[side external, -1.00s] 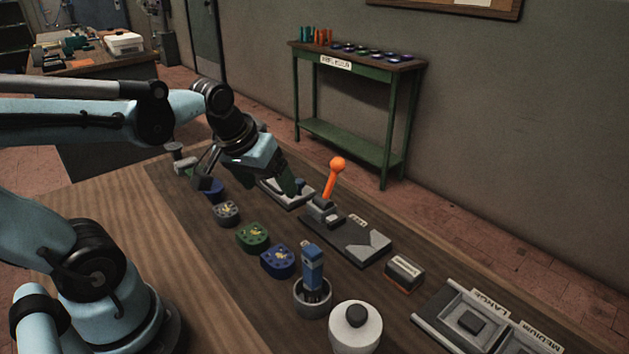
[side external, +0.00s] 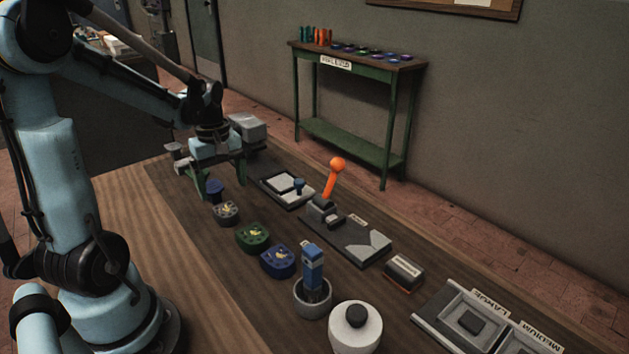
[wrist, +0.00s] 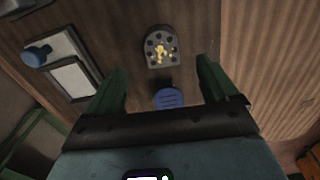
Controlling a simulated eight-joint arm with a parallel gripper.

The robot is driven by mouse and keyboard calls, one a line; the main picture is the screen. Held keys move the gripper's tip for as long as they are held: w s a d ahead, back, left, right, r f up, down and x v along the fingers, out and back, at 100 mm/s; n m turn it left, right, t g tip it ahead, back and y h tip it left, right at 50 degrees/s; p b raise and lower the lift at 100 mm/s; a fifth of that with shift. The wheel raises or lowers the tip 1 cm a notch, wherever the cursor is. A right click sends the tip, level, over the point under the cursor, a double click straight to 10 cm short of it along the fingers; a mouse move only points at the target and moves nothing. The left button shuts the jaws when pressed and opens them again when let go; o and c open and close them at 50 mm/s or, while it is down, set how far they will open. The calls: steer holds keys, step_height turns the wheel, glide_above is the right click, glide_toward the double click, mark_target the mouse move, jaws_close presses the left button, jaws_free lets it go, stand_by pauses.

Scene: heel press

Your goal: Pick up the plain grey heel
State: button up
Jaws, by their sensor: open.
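A grey D-shaped heel (side external: 227,213) lies on the dark bench strip, nearest my gripper in the row of heels. In the wrist view the grey heel (wrist: 153,38) shows dark holes and yellow patches on top. My gripper (side external: 221,182) points down and is open and empty, with green fingers spread wide. In the wrist view the grey heel is ahead of my gripper (wrist: 160,82), beyond the fingertips. A blue ribbed piece (wrist: 168,98) shows between the fingers. This blue piece (side external: 215,188) stands just behind the grey heel in the side view.
A green heel (side external: 252,237) and a blue heel (side external: 278,261) continue the row. A tray with a blue knob (side external: 298,185) and an orange-knobbed lever press (side external: 337,165) stand to the right. A brush cup (side external: 312,300) and white bottle (side external: 355,335) stand in front.

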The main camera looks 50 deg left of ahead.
mark_target(226, 209)
steer(key=shift+s+a+f, duration=0.1)
steer(key=shift+s+f, duration=0.05)
steer(key=shift+f, duration=3.6)
steer(key=shift+c, duration=0.5)
steer(key=c, duration=1.3)
steer(key=shift+r, duration=0.1)
